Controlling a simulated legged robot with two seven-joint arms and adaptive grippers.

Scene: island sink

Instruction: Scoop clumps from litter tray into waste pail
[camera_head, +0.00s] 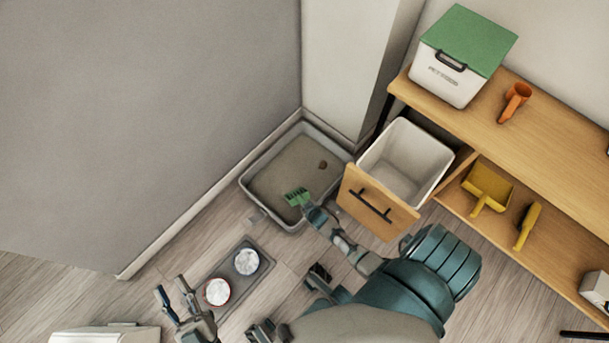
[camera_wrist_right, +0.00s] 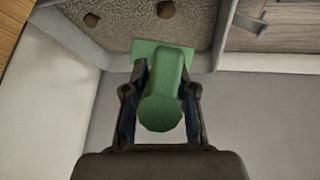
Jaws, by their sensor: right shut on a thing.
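The grey litter tray (camera_head: 258,168) stands on the floor in the wall corner, filled with litter. My right gripper (camera_wrist_right: 160,105) is shut on the handle of a green slotted scoop (camera_wrist_right: 150,60); the scoop head also shows in the head view (camera_head: 296,197), over the tray's near part. The white waste pail (camera_head: 405,160) sits open in a pulled-out drawer right of the tray. My left gripper (camera_head: 175,302) is open and empty at lower left.
The wooden drawer front (camera_head: 375,203) stands between my right arm and the pail. A bowl mat (camera_head: 232,275) with two bowls lies on the floor. The shelf holds a green-lidded box (camera_head: 460,60), an orange scoop (camera_head: 515,101), a yellow dustpan (camera_head: 487,186) and a yellow brush (camera_head: 527,225).

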